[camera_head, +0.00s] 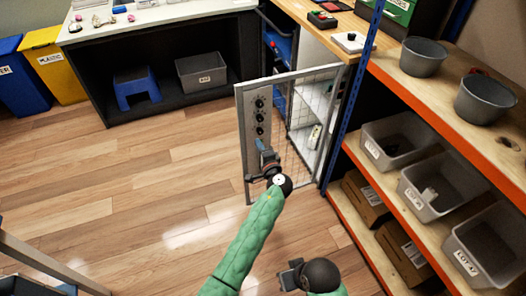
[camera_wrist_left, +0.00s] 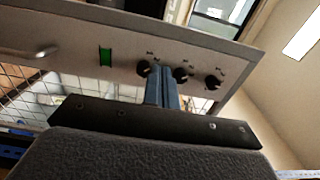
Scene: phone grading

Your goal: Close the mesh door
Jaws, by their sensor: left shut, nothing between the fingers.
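The mesh door (camera_head: 313,80) stands swung out from the cabinet beside the shelf, with a light metal frame and wire mesh. Its grey panel (camera_head: 250,132) carries several black knobs and faces my left arm. My left gripper (camera_head: 261,147) is at the panel, just below the lowest knob, shut and empty. In the left wrist view the shut fingers (camera_wrist_left: 161,88) point at the panel (camera_wrist_left: 120,45) among the knobs; whether they touch it I cannot tell. A green patch (camera_wrist_left: 106,57) and a curved handle (camera_wrist_left: 30,52) show there. My right gripper (camera_head: 291,275) is low in the head view, its fingers unclear.
An orange-edged shelf (camera_head: 395,180) with grey bins stands close on the right, behind a blue post (camera_head: 352,100). A dark-based workbench (camera_head: 95,85) with a blue stool (camera_head: 136,88) is at back left. The wooden floor (camera_head: 150,190) left of the door is clear.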

